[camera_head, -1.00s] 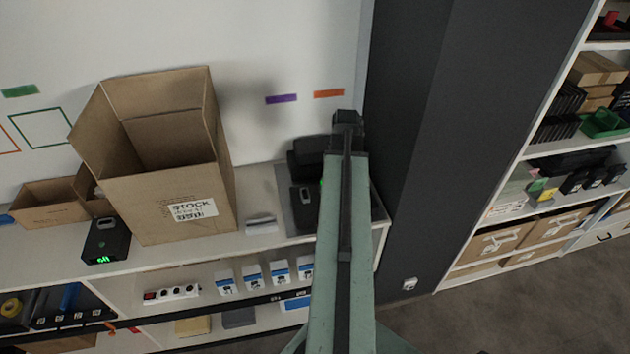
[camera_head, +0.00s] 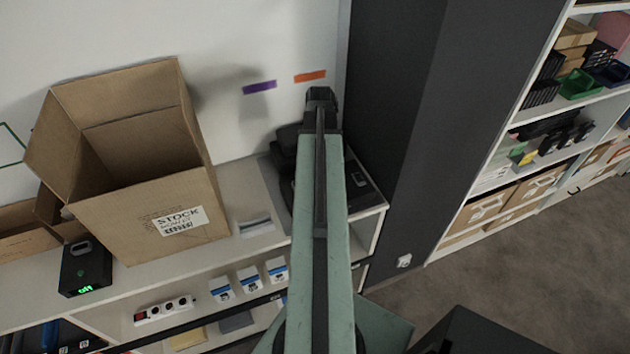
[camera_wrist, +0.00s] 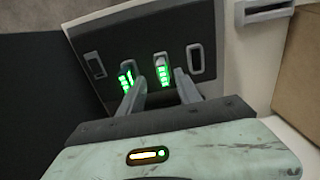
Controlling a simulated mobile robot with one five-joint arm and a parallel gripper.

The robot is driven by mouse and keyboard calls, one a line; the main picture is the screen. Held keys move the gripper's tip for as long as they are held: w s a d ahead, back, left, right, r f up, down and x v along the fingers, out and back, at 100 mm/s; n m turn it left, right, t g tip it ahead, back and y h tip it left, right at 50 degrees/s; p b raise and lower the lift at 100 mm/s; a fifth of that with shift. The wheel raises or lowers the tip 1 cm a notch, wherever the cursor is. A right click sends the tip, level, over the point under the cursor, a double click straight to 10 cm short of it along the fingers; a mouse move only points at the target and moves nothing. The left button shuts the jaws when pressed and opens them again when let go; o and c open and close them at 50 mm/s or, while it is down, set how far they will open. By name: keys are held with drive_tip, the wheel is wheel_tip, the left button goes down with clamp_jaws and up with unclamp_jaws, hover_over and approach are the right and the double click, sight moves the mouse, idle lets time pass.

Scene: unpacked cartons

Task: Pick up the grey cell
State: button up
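In the wrist view, my gripper (camera_wrist: 156,78) is open, its two fingers apart with nothing between them that I can see held. Beyond the fingers lies a dark grey panel (camera_wrist: 150,25) with light grey rimmed parts at its left and right. Two units with green lights sit in it, one near the left finger (camera_wrist: 127,76) and one between the fingers (camera_wrist: 162,68). I cannot tell for certain which part is the grey cell. In the head view, my arm covers much of the dark equipment (camera_head: 365,185) at the shelf's right end, and my fingertips are hidden.
A large open carton (camera_head: 150,190) stands on the white shelf top, left of my arm. A black unit (camera_head: 86,268) with a green display stands before it. A pale slotted item (camera_head: 256,226) lies between carton and arm. A dark pillar (camera_head: 400,130) rises close on the right.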

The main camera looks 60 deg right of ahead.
drive_tip(key=f+b, duration=0.5)
drive_tip(key=shift+w+f, duration=0.15)
drive_tip(key=shift+w, duration=0.2)
drive_tip(key=shift+c, duration=0.3)
clamp_jaws()
idle(0.8)
